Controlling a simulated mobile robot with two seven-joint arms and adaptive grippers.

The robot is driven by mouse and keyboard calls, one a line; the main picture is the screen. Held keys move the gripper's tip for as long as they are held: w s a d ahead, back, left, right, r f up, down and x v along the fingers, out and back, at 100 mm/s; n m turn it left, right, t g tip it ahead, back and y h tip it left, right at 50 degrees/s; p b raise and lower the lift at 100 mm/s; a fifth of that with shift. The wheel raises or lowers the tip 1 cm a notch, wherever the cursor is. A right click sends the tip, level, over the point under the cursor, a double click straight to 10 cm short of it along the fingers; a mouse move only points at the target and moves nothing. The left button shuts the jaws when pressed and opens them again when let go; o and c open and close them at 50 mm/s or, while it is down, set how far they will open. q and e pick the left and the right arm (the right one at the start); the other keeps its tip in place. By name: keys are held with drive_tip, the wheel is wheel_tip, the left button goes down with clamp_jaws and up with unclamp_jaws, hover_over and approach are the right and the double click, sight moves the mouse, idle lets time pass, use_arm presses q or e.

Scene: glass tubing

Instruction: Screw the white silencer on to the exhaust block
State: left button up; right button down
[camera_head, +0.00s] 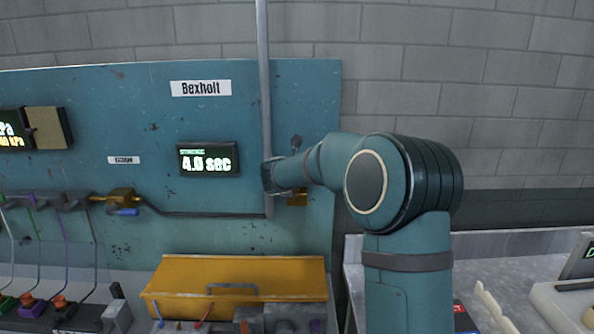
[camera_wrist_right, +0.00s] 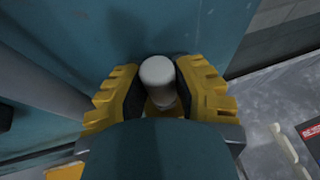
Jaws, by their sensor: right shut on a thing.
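The white silencer (camera_wrist_right: 157,72) is a rounded white cylinder in the right wrist view, between the two yellow-padded fingers of my right gripper (camera_wrist_right: 158,88), which is shut on it. A brassy part (camera_wrist_right: 165,108) shows just below the silencer; whether they are screwed together cannot be told. In the head view my right gripper (camera_head: 274,178) is at the teal panel, beside the vertical grey pipe, and hides the silencer. A brass block (camera_head: 297,198), likely the exhaust block, shows partly just below the gripper. My left gripper is not in view.
The vertical pipe (camera_head: 265,100) runs up the panel next to my right gripper. A timer display (camera_head: 207,160) reading 4.0 sec is to the left. A yellow bin (camera_head: 236,278) stands below. A grey bench (camera_head: 400,255) is at the right.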

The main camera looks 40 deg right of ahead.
drive_tip(key=shift+r+m+g+h+p, duration=0.1)
drive_tip(key=shift+m+g+h+p, duration=1)
drive_tip(key=shift+m+g+p, duration=0.8)
drive_tip(key=c, duration=0.8)
unclamp_jaws()
drive_tip(key=shift+s, duration=0.15)
